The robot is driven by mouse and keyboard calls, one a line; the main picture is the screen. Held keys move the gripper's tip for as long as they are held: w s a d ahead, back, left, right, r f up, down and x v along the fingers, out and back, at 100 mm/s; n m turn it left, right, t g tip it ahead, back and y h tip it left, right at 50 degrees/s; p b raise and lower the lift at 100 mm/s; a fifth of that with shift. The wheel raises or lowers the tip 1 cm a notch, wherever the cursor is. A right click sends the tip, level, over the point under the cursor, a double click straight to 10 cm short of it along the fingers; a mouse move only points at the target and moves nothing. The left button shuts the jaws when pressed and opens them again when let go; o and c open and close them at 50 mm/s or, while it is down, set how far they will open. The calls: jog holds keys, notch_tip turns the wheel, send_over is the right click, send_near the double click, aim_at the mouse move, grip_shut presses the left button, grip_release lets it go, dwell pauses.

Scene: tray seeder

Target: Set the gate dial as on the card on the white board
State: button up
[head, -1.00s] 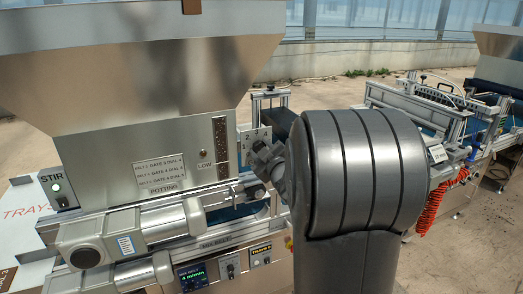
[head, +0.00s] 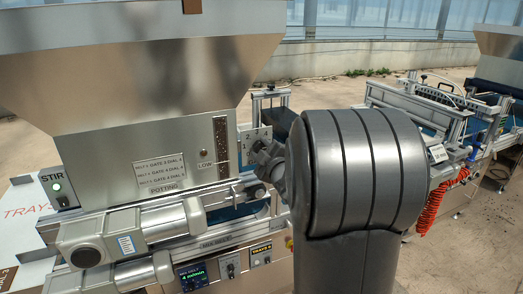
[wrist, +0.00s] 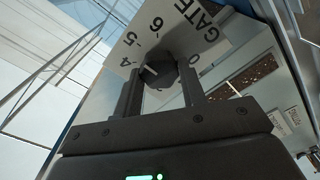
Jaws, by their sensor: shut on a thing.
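The gate dial's dark round knob (wrist: 160,72) sits on a pale plate marked GATE (wrist: 190,35), with 4, 5, 6 and 0 readable in the wrist view. A short white mark on the knob points roughly toward the side of the 4 and 5; I cannot tell the exact setting. My gripper (wrist: 162,84) is shut on the knob, one finger on each side. In the head view my gripper (head: 266,160) is at the dial plate (head: 246,137), and my arm hides part of the plate.
A metal hopper (head: 140,75) rises above the dial, with a printed label (head: 160,174) on its front panel. Cylindrical motors (head: 120,235) and a green-lit display (head: 192,275) lie lower left. A white board lettered TRAYS (head: 25,215) is partly visible at far left.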

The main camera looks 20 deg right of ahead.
jog(key=o, duration=1)
jog(key=s, duration=1)
jog(key=shift+s, duration=0.4)
jog(key=s+a+f+m+g, duration=0.1)
jog(key=s+a+m+g, duration=0.2)
jog(key=s, duration=0.5)
jog(key=s+a+f+m+g, duration=0.1)
jog(key=s+a+m+g, duration=0.3)
jog(key=s+a, duration=0.3)
jog(key=s+a+f+m+g, duration=0.1)
jog(key=s+a+m+g, duration=0.3)
jog(key=s, duration=0.4)
jog(key=shift+s+a+f+g, duration=0.35)
jog(key=shift+a+g, duration=0.15)
jog(key=shift+g, duration=0.2)
